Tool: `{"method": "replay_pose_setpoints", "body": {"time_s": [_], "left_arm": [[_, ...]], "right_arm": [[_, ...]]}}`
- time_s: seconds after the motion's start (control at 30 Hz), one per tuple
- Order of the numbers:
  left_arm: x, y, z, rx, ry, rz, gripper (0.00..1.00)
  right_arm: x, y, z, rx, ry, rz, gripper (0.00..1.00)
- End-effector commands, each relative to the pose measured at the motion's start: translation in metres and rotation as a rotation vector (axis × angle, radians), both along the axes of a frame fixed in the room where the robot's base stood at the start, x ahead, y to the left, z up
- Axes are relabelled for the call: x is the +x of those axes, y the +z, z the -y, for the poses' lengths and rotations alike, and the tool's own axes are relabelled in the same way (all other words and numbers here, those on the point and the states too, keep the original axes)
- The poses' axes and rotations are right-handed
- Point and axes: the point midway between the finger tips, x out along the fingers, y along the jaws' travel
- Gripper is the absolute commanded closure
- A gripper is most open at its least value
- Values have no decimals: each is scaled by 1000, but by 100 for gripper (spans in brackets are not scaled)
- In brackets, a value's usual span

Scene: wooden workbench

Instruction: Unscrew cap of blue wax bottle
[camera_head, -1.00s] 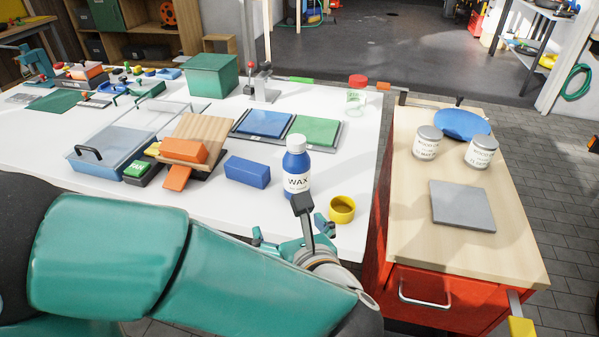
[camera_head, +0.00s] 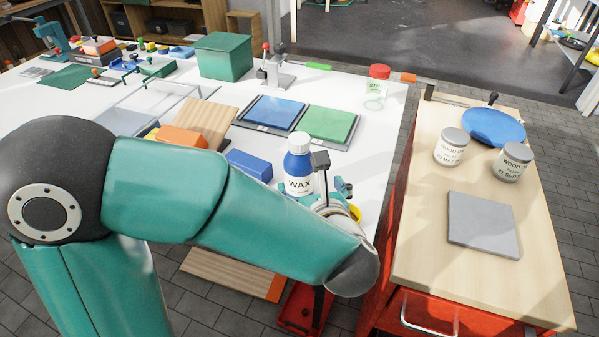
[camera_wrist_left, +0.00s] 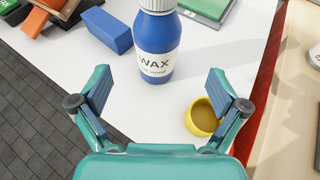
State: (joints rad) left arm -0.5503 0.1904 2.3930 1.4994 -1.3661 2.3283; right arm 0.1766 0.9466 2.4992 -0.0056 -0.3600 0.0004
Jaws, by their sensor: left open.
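The blue wax bottle (camera_head: 298,165) stands upright on the white table, with its white cap (camera_head: 299,142) on top and a white WAX label. In the left wrist view the bottle (camera_wrist_left: 157,35) is just beyond my left gripper (camera_wrist_left: 161,98), roughly centred between its fingers; the white cap is only partly in frame at the top edge. My left gripper (camera_head: 332,190) is open and empty, close in front of the bottle. Its fingers are partly hidden by the wrist in the head view. My right gripper is not in view.
A yellow cup (camera_wrist_left: 203,117) stands close by the right finger. A blue block (camera_head: 249,165) lies left of the bottle. Blue and green pads (camera_head: 330,123) lie behind it. A red-lidded jar (camera_head: 376,88) stands at the back right. A wooden cart (camera_head: 423,260) adjoins the table.

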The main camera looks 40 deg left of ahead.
Motion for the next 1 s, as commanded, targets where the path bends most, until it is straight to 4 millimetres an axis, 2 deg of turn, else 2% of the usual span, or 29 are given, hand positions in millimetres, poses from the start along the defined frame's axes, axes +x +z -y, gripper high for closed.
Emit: {"method": "replay_pose_setpoints", "body": {"time_s": [0.03, 0.13, 0.47, 0.7, 1.0], "left_arm": [[7, -5, -9, 0, 8, -3, 1], [18, -12, -21, 0, 7, -3, 1], [34, -19, -38, 0, 4, -1, 1], [55, -27, -63, 0, 6, -2, 1], [63, -31, -70, -1, 3, 0, 1]], "right_arm": [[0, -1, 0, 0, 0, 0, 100], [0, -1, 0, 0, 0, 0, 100], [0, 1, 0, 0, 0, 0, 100], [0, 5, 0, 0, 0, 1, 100], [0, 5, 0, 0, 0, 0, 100]]}}
